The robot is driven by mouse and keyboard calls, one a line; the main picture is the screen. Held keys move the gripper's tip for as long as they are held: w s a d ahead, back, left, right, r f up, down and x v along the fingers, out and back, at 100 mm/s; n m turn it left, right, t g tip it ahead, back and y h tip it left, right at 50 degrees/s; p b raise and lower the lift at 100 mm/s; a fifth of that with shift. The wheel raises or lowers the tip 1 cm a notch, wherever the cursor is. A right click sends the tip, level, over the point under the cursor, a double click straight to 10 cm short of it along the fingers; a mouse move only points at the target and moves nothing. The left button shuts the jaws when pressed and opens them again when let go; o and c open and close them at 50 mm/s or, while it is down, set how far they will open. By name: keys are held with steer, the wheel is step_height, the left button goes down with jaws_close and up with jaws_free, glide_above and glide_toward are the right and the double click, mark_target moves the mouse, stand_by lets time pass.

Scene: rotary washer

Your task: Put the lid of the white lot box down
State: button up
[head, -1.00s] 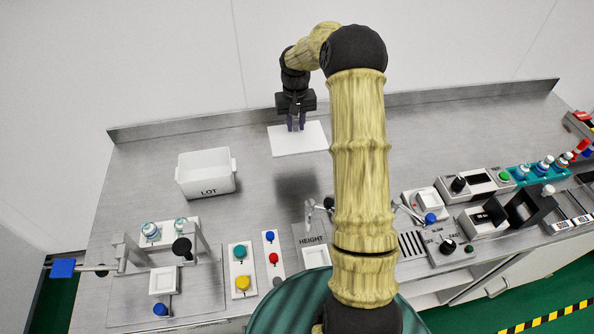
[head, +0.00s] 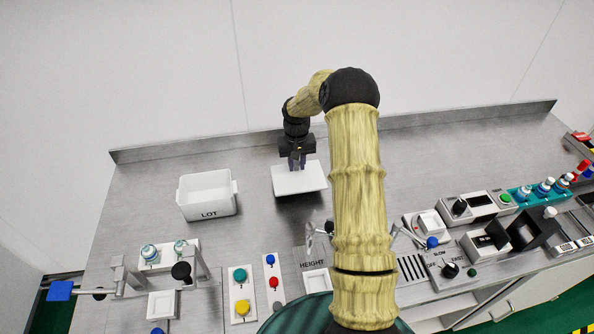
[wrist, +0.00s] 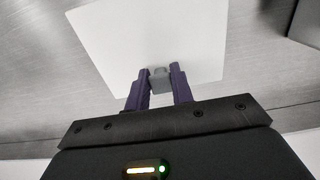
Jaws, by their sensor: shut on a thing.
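The lid is a flat white plate (head: 300,181) with a small grey knob (wrist: 160,78), seen in the wrist view. My gripper (head: 297,163) is shut on that knob, and its two purple fingers (wrist: 160,85) stand on either side of it. A shadow near the lid shows on the steel bench; I cannot tell exactly how much gap is under it. The white lot box (head: 208,195), marked LOT, stands open at the left of the lid, apart from it.
The steel bench (head: 260,225) is bare between the box and the lid. A rig with small bottles (head: 165,255) and button panels (head: 240,290) stand at the front left. Devices and a teal bottle rack (head: 530,195) fill the right. The back has a raised edge (head: 200,145).

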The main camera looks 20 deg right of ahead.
mark_target(297, 166)
steer(key=shift+f+p, duration=0.45)
steer(key=shift+f, duration=1.4)
steer(key=shift+f, duration=0.15)
steer(key=o, duration=1)
step_height(297, 166, up, 12)
steer(key=shift+r+b, duration=0.2)
steer(key=shift+b, duration=0.85)
